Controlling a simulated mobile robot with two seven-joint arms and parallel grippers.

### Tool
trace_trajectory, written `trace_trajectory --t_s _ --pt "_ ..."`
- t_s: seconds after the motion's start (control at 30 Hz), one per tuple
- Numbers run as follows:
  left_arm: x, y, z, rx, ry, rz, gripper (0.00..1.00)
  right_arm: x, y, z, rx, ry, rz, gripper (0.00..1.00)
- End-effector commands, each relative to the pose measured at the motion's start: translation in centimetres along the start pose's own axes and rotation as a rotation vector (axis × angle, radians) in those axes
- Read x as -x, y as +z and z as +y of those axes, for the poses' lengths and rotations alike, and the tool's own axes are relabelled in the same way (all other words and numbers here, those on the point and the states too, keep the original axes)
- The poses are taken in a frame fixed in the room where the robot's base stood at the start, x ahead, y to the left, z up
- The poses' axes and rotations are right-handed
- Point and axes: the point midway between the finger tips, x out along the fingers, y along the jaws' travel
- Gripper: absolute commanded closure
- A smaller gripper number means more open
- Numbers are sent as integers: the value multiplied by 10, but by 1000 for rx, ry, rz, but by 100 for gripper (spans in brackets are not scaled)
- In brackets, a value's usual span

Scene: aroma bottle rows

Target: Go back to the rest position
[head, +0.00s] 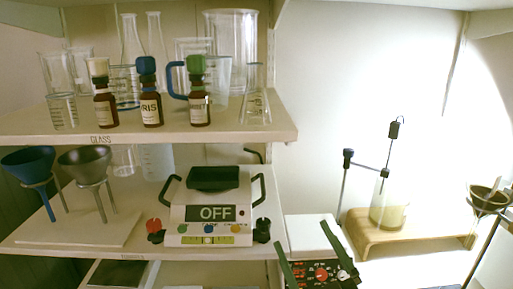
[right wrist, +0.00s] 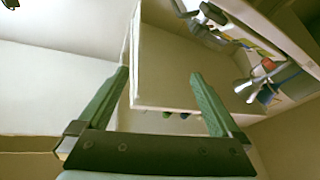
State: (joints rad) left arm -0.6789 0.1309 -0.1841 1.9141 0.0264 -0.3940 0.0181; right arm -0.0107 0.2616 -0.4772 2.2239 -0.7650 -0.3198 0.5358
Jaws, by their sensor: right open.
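My right gripper (head: 301,232) is at the bottom of the head view, right of the shelf unit and below the upper shelf. Its green fingers are spread wide with nothing held between them. In the right wrist view the same open fingers (right wrist: 158,73) point toward a pale shelf panel, with no object in the gap. Three brown bottles stand upright on the upper shelf: one with a white cap (head: 105,105), one with a blue cap (head: 150,108) and one with a green cap (head: 199,105). My left gripper is not in view.
The upper shelf (head: 225,132) also holds clear glassware behind the bottles. Below it stand a scale reading OFF (head: 214,213) and blue (head: 28,162) and grey (head: 85,160) funnels on stands. At right, a wooden stand (head: 425,240) carries a glass vessel (head: 388,212).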

Motion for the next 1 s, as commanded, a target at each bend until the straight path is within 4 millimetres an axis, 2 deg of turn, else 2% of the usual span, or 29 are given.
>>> trace_trajectory --t_s 0.03,0.1,0.17,0.2,0.33,0.43,0.57,0.87,1.0 --pt "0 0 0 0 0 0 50 14 30 13 -40 57 -136 0" --pt "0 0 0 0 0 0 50 37 70 26 -84 118 -328 0" --pt "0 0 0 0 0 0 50 64 104 32 -118 149 -498 0" --pt "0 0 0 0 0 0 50 84 124 33 -140 161 -611 0" --pt "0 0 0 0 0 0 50 153 171 25 -200 147 -936 0" --pt "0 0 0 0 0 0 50 197 189 14 -235 109 -1116 0" --pt "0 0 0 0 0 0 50 245 199 1 -272 49 -1298 0" --pt "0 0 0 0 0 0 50 335 194 -29 -347 -122 -1617 0" --pt "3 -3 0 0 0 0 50 322 208 -35 -348 -115 -1548 0"
